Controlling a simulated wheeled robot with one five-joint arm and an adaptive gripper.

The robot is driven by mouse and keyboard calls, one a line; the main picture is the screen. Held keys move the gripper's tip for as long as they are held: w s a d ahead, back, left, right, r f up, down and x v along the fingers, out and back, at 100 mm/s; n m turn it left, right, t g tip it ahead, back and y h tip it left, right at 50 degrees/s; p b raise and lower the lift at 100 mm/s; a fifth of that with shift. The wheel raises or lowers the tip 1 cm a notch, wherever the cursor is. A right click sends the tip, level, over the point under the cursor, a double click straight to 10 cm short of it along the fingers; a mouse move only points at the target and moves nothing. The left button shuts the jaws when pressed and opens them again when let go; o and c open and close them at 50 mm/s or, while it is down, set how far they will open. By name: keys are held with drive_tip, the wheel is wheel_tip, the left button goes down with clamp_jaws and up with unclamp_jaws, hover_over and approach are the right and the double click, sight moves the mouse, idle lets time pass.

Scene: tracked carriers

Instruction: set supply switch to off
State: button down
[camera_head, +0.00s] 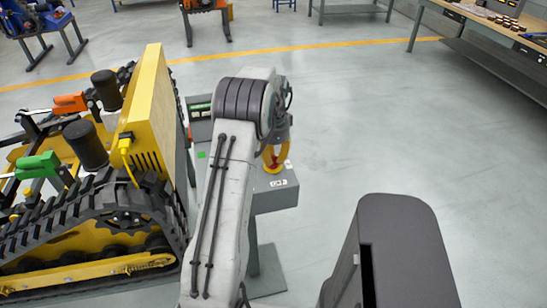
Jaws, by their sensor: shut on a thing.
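My arm reaches forward through the middle of the camera view and bends down at its far end. My gripper (272,157) is at the top of a grey pedestal box (273,200), partly hidden by my own arm. A small red and yellow part, which I take to be the supply switch (272,166), shows right at the gripper's tip. The gripper is shut on it. The switch's exact setting cannot be made out. A small white label with dark marks lies on the box just in front of it.
A workbench (490,35) stands at the upper right. The floor between bench and pedestal is clear.

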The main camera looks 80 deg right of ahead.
drive_tip(key=n, duration=0.4)
drive_tip(key=shift+s+n, duration=0.1)
drive_tip(key=shift+n, duration=0.2)
drive_tip(key=n, duration=0.4)
drive_tip(key=shift+d+n, duration=0.15)
drive_tip(key=shift+n, duration=0.15)
drive_tip(key=n, duration=0.4)
drive_tip(key=shift+d+f+n, duration=0.1)
drive_tip(key=shift+n, duration=1.9)
drive_tip(key=c, duration=1.1)
unclamp_jaws()
drive_tip(key=shift+p, duration=0.3)
